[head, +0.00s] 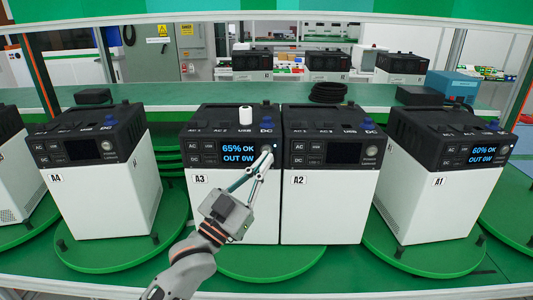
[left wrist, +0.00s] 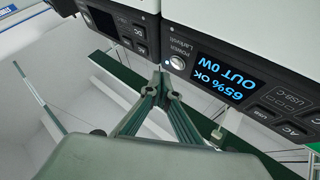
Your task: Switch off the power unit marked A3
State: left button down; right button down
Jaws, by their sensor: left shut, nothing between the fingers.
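The power unit marked A3 (head: 232,222) is a white box with a black top, on a green turntable. Its screen (head: 237,154) is lit and reads 65% OK, OUT 0W; it also shows in the left wrist view (left wrist: 229,75). Its round power button (left wrist: 177,62) is right beside the screen, with a small light next to it. My left gripper (head: 268,154) is shut and empty, its fingertips in front of the button and partly covering it in the head view. In the left wrist view the tips (left wrist: 162,75) are very close to the button; I cannot tell whether they touch.
Unit A2 (head: 320,215) stands tight against A3, its screen dark. Unit A4 (head: 100,195) at left is dark; unit A1 (head: 425,195) at right is lit at 60%. A white cylinder (head: 245,115) stands on A3. A shelf rail (head: 300,17) crosses above.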

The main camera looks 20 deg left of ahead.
pick_arm(q)
jog(key=shift+w+a, duration=0.15)
jog(key=shift+w, duration=0.4)
dwell(0.7)
dwell(0.4)
jog(key=shift+w+a, duration=0.1)
jog(key=shift+w, duration=0.3)
